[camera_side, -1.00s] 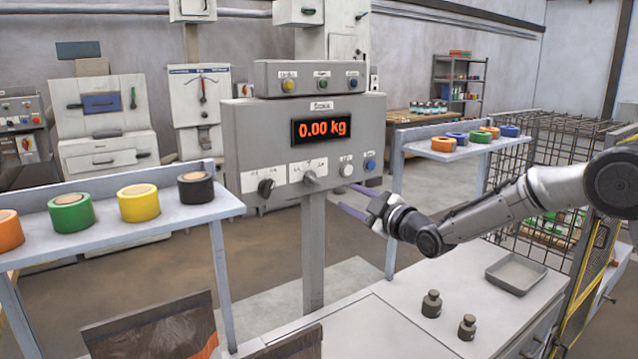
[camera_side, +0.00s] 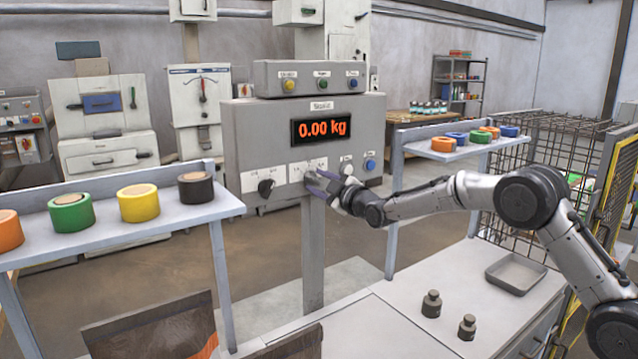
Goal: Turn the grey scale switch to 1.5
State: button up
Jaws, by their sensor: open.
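The grey scale panel (camera_side: 250,130) stands on a post and its display (camera_side: 321,128) reads 0.00 kg. A black rotary knob (camera_side: 266,187) sits on a white plate at the panel's lower left. The grey switch sits on the white plate (camera_side: 307,167) to its right, and my gripper now largely hides it. My gripper (camera_side: 316,183) is open, with its purple fingers at the grey switch. I cannot tell whether the fingers touch the switch. The switch's setting cannot be read.
A white button (camera_side: 346,169) and a blue button (camera_side: 370,164) lie just right of the switch, close to my gripper. Tape rolls (camera_side: 138,203) stand on the left shelf. Two dark weights (camera_side: 431,304) and a grey tray (camera_side: 515,273) are on the bench.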

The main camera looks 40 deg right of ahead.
jog(key=shift+w, duration=0.1)
grip_shut()
jog(key=shift+m, duration=0.3)
jog(key=m, duration=0.9)
dwell(0.5)
dwell(0.4)
grip_release()
